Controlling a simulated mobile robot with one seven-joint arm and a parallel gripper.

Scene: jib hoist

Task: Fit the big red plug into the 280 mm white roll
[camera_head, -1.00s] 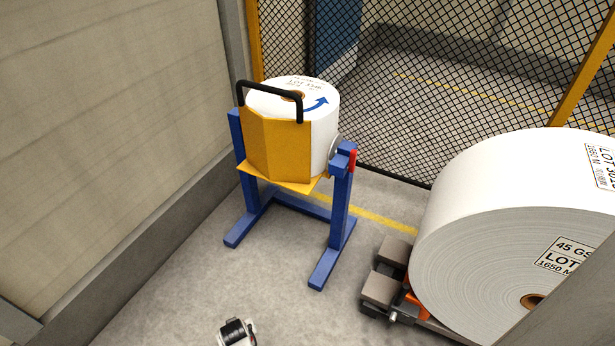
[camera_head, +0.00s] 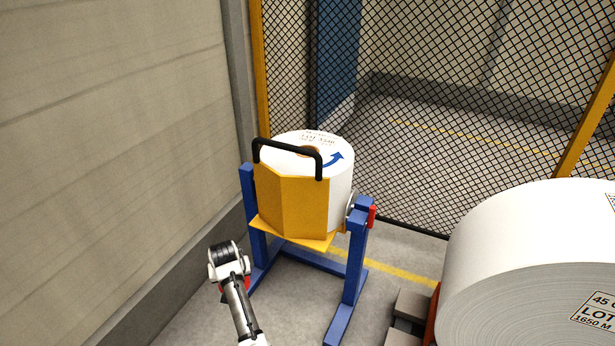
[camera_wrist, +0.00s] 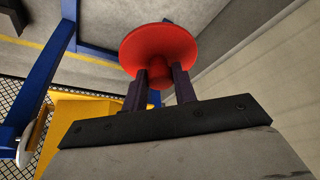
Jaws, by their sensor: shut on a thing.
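A red plug with a wide round flange (camera_wrist: 158,45) is held between the dark fingers of my gripper (camera_wrist: 160,82) in the wrist view. In the head view my arm's black and white end shows at the lower left, in front of the stand; the fingers are hidden there and only a sliver of red shows beside it. A white roll (camera_head: 341,195) stands upright in a yellow cradle (camera_head: 292,207) on a blue stand (camera_head: 354,268). Its top face has a blue arrow and a brown core, partly hidden by the black handle (camera_head: 288,148). The plug is apart from the roll.
A beige wall (camera_head: 120,130) is close on the left. Mesh fencing (camera_head: 440,120) stands behind. A red part (camera_head: 372,217) is on the stand's right post.

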